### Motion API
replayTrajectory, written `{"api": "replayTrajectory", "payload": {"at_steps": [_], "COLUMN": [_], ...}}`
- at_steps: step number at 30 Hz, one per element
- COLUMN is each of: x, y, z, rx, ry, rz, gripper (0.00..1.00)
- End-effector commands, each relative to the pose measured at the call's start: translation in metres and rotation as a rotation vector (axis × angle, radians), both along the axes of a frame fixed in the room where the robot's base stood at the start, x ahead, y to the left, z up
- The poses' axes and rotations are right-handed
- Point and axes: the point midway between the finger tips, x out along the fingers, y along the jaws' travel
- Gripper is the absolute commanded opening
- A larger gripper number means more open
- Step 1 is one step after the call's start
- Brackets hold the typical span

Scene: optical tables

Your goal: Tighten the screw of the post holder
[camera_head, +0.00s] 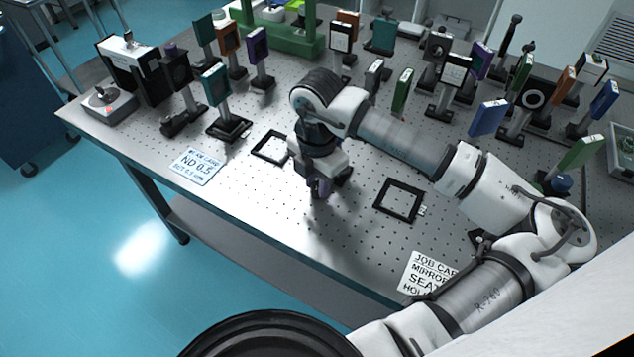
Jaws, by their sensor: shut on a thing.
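My gripper (318,186) points down at the middle of the optical table (262,208), near its front edge. It is shut on a small dark purple thing at its fingertips. The arm and gripper body cover most of that thing, so I cannot tell whether it is the screw of the post holder. The post holder itself is hidden or too small to make out beneath the gripper.
Black square frames lie to the left (270,147) and right (399,200) of my gripper. An ND 0.5 job card (196,166) and a mirror job card (428,273) lie near the front edge. Several mounted optics stand behind. A grey box (108,101) sits at left.

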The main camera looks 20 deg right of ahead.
Motion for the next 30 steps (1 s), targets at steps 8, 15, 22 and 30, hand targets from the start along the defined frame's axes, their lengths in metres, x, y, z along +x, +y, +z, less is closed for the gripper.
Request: {"api": "replayTrajectory", "payload": {"at_steps": [8,15,22,30], "x": [0.0004,0.0004,0.0003,0.0005], "y": [0.0000,0.0001,0.0003,0.0000], "z": [-0.0003,0.0004,0.0003,0.0038], "rx": [-0.002,-0.001,0.000,-0.001], "ry": [-0.002,-0.002,-0.001,-0.002], "rz": [0.079,0.079,0.078,0.078], "gripper": [0.01,0.27,0.46,0.46]}}
